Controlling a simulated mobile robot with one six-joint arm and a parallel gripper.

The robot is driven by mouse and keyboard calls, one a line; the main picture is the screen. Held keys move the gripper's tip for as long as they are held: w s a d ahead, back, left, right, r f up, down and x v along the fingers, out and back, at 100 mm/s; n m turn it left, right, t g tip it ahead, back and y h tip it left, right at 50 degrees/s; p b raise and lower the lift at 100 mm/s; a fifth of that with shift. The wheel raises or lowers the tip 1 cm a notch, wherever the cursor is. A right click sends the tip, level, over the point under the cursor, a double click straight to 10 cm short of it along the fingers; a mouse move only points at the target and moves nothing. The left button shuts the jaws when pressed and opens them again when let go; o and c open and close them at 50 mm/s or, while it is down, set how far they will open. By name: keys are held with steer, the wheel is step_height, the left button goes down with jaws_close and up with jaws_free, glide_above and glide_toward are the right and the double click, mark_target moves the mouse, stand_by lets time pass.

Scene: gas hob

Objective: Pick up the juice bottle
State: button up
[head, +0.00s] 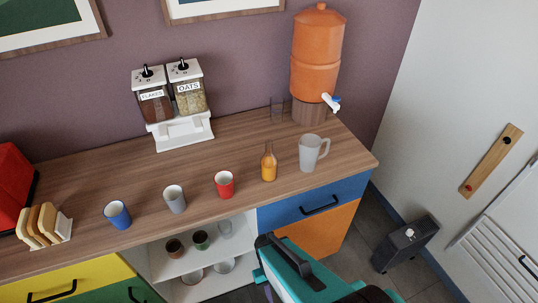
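The juice bottle (269,167) stands upright on the wooden counter, near its front edge and right of the middle. It is orange-yellow with a narrow neck. A red cup (224,185) is to its left and a grey jug (309,154) with a handle is to its right, both apart from it. Teal, white and black parts of my arm show at the bottom, in front of the counter and below the bottle. My gripper's fingers cannot be made out in this view.
A grey cup (175,199) and a blue cup (117,214) stand further left on the counter (236,139). A cereal dispenser (178,104) and an orange water dispenser (316,62) stand behind. The counter behind the bottle is mostly clear.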

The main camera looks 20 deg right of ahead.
step_height(320, 180, up, 5)
steer(key=p, duration=0.4)
steer(key=shift+r, duration=0.15)
steer(key=shift+s, duration=0.15)
